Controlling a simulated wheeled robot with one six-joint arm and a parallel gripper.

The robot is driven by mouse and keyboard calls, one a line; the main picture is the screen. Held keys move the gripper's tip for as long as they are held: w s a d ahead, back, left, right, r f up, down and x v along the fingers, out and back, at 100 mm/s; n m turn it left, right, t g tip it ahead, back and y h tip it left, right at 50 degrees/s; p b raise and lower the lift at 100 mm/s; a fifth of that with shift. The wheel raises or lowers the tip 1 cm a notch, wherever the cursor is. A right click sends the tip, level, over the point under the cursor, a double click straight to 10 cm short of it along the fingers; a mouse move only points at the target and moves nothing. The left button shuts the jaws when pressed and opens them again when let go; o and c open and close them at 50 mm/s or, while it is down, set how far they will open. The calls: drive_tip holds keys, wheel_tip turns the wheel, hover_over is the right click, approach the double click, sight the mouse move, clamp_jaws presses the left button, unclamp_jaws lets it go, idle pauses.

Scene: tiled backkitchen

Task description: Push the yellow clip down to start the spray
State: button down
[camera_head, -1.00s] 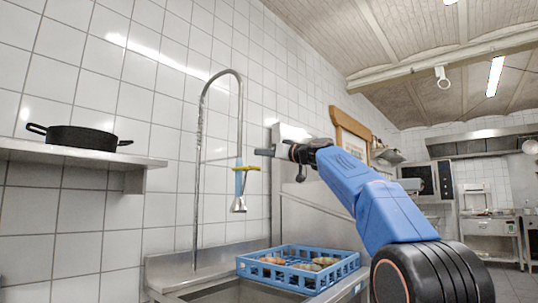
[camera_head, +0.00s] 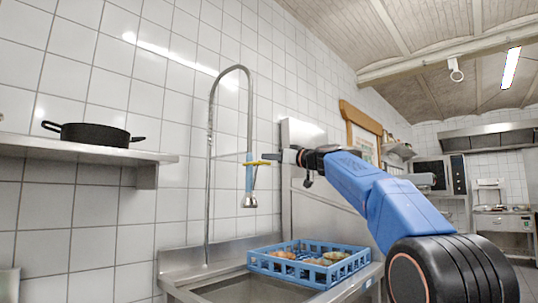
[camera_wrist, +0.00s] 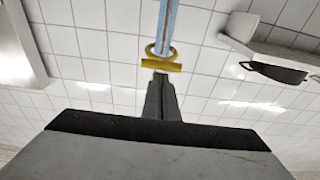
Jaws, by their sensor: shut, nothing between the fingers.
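The yellow clip (camera_head: 256,163) sticks out from the blue handle (camera_head: 249,180) of a hanging spray head. The metal nozzle (camera_head: 249,201) hangs below it, pointing down. My gripper (camera_head: 272,156) is shut and empty at the clip's right end, at about the clip's height or slightly above. In the wrist view, the yellow clip (camera_wrist: 162,67), with a ring part behind it, lies just beyond the tips of my shut gripper (camera_wrist: 160,80). I cannot tell whether the tips touch it. The blue handle (camera_wrist: 168,25) runs up out of that view.
A tall curved metal pipe (camera_head: 210,150) rises behind the sink. A blue crate (camera_head: 310,277) holding round food items sits at the sink, below the spray head. A black pan (camera_head: 92,136) stands on a wall shelf (camera_head: 60,148) at the left. Tiled wall lies behind.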

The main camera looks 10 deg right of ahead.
drive_tip(key=shift+f, duration=0.2)
drive_tip(key=shift+f, duration=2.3)
